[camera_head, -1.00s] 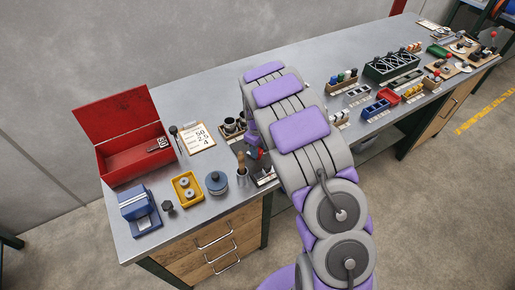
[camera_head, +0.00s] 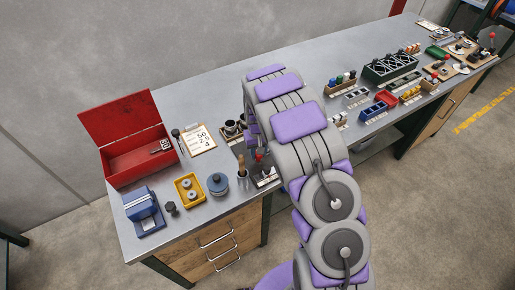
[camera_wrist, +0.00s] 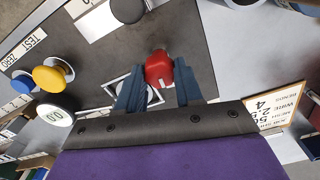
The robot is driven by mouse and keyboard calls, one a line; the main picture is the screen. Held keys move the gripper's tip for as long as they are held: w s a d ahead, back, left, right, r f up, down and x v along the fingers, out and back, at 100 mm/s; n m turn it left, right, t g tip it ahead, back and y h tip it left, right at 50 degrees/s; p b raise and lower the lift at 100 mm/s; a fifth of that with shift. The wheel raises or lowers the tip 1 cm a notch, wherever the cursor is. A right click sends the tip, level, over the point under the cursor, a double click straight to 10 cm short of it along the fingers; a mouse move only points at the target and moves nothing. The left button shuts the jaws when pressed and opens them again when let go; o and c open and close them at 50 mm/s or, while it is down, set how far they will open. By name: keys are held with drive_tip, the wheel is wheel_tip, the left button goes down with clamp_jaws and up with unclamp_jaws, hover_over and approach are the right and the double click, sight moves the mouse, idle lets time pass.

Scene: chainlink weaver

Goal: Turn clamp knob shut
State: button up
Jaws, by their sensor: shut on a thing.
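A red knob (camera_wrist: 158,68) sits between the two blue-grey fingers of my gripper (camera_wrist: 157,84) in the wrist view. The gripper is shut on it. A pale square-framed plate (camera_wrist: 153,97) shows behind the fingers, partly hidden. In the head view a small red-topped fixture (camera_head: 259,156) stands near the bench's front edge, beside my arm, which hides part of the area. My fingers are not clear there. I cannot tell how far the knob is turned.
In the wrist view a yellow button (camera_wrist: 50,77), a blue button (camera_wrist: 23,83) and a white round dial (camera_wrist: 55,114) lie left of the knob. A clipboard (camera_head: 199,139), red toolbox (camera_head: 134,160) and blue pot (camera_head: 218,184) stand on the bench in the head view.

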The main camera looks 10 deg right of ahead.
drive_tip(key=m, duration=0.2)
drive_tip(key=m+p, duration=0.1)
drive_tip(key=m, duration=0.2)
drive_tip(key=shift+s+f+m, duration=0.1)
drive_tip(key=shift+s+m, duration=0.15)
drive_tip(key=shift+m, duration=0.05)
drive_tip(key=m, duration=0.4)
drive_tip(key=shift+m+p, duration=0.35)
drive_tip(key=shift+m, duration=0.05)
drive_tip(key=o, duration=1)
drive_tip(key=shift+w+a, duration=0.1)
drive_tip(key=shift+o, duration=0.2)
drive_tip(key=shift+r, duration=0.2)
drive_tip(key=shift+w+r, duration=0.1)
drive_tip(key=shift+r, duration=0.25)
wheel_tip(320, 180, up, 16)
drive_tip(key=p, duration=0.1)
drive_tip(key=shift+r, duration=0.2)
